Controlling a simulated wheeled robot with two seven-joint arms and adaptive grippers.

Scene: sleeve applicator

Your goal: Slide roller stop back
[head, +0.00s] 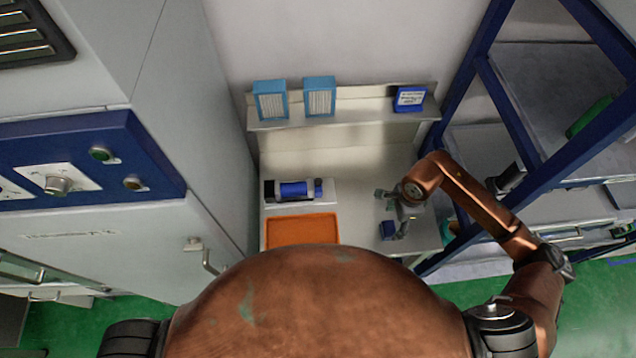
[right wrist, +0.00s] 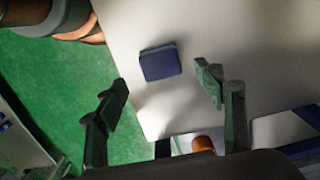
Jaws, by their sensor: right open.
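The applicator (head: 300,203) lies on the worktop at the left, behind an orange tray. It carries a blue roller (head: 293,189) with a dark end at the left. A small blue piece (head: 319,187) sits at its right end; I cannot tell for sure whether this is the roller stop. My right gripper (head: 392,211) is over the right part of the worktop, well right of the applicator. It is open and empty; its spread fingers also show in the right wrist view (right wrist: 163,82). A blue block (head: 388,230) lies below it, seen beyond the fingertips in the wrist view (right wrist: 160,62). My left gripper is out of view.
The orange tray (head: 302,229) lies at the worktop's front left. A shelf (head: 350,118) behind holds two light-blue boxes (head: 320,97) and a small blue box (head: 409,98). A blue-framed rack (head: 520,110) stands right, a grey cabinet (head: 190,120) left. The middle worktop is clear.

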